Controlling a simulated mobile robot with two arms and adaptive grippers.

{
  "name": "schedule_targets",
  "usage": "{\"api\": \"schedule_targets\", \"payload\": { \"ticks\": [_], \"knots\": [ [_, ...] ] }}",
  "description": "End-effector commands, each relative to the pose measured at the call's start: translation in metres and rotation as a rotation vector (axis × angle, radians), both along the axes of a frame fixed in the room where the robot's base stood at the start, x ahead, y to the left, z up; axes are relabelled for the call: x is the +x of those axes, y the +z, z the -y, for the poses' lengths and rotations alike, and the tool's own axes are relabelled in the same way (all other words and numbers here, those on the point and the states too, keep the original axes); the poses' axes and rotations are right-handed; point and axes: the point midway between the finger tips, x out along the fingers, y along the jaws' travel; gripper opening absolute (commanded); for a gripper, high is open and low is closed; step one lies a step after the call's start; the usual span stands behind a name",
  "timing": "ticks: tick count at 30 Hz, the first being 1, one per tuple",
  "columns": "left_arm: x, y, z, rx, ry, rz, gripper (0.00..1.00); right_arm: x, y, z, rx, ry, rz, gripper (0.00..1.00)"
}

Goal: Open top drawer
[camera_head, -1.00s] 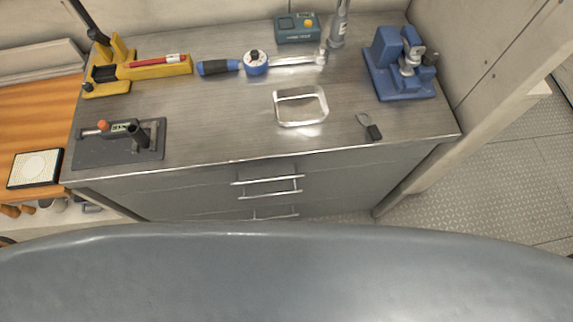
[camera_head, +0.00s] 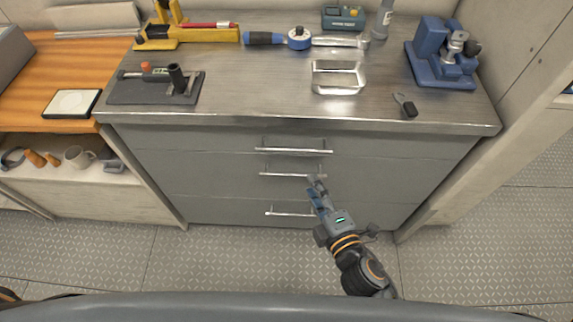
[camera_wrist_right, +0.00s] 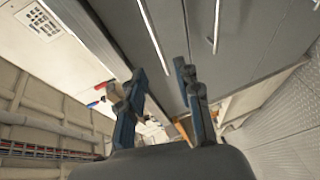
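The grey cabinet (camera_head: 150,172) has three drawers, stacked and flush with the front. The top drawer (camera_head: 200,138) looks closed, with a thin silver bar handle (camera_head: 293,150) just below the worktop edge. My right gripper (camera_head: 317,184) is in front of the cabinet, near the middle drawer's handle (camera_head: 293,174) and below the top handle in the picture. In the right wrist view its blue fingers (camera_wrist_right: 160,83) are apart with nothing held between them. The top handle appears there as the leftmost bar (camera_wrist_right: 155,38), beyond the fingertips. My left gripper is not in view.
The worktop (camera_head: 260,90) carries a torque wrench (camera_head: 298,40), a silver frame (camera_head: 337,78), a blue vise-like tool (camera_head: 440,55) and several other tools. An orange-topped shelf (camera_head: 50,100) stands at left. A pale panel (camera_head: 455,180) stands at right. The floor before the cabinet is clear.

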Motion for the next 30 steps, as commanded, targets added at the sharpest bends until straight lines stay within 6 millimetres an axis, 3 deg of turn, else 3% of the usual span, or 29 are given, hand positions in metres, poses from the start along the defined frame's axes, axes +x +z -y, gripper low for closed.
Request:
{"api": "schedule_targets", "payload": {
  "ticks": [8, 21, 30],
  "knots": [
    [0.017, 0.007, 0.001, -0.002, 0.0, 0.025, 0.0, 0.028, 0.004, -0.013, -0.004, 0.004, 0.019, 0.33],
    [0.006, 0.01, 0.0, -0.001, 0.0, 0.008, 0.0, 0.107, -0.015, -0.046, -0.003, 0.004, 0.015, 0.33],
    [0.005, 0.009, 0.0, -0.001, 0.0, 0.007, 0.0, 0.125, -0.019, -0.054, -0.002, 0.003, 0.014, 0.33]
  ]
}}
